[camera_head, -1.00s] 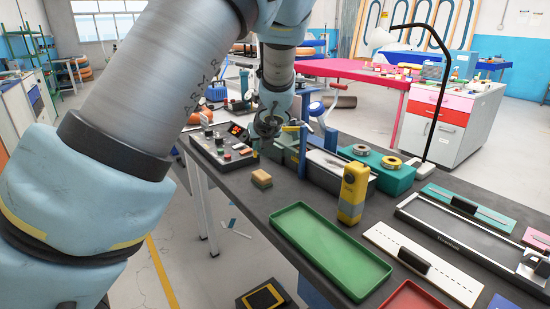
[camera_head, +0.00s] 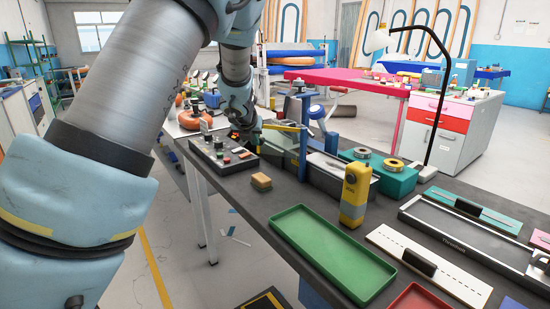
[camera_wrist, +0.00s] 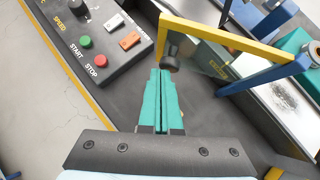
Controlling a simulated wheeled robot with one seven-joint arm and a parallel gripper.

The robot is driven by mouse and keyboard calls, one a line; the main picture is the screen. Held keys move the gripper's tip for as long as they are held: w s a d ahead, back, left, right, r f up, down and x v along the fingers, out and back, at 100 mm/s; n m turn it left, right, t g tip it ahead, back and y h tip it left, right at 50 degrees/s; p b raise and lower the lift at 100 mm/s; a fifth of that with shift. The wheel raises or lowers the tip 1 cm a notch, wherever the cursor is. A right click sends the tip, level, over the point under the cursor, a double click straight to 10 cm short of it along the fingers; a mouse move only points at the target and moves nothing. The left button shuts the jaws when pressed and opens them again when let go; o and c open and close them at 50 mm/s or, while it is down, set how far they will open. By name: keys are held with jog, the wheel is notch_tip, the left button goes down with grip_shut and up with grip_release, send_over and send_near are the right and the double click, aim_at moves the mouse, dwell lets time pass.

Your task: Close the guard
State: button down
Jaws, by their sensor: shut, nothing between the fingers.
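The guard (camera_wrist: 215,34) in the wrist view is a clear panel with a yellow top bar and a blue side bar, standing over the machine. A dark round knob (camera_wrist: 170,62) sits at its near left corner. In the head view the guard's yellow bar (camera_head: 283,126) shows beside my gripper (camera_head: 252,142). My gripper's teal fingers (camera_wrist: 158,72) are shut together and empty. Their tips are close to the knob's near side; I cannot tell whether they touch it. In the head view my wrist partly hides the machine.
A control box (camera_wrist: 95,45) with green START and red STOP buttons is left of my fingers.

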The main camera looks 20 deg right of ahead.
jog(key=w+d+m+g+h+p, duration=0.1)
jog(key=w+d+m+g+h, duration=0.2)
jog(key=w+d+m+g, duration=0.1)
jog(key=shift+w+d+m, duration=0.75)
jog(key=shift+w+m, duration=0.65)
jog(key=shift+w, duration=0.15)
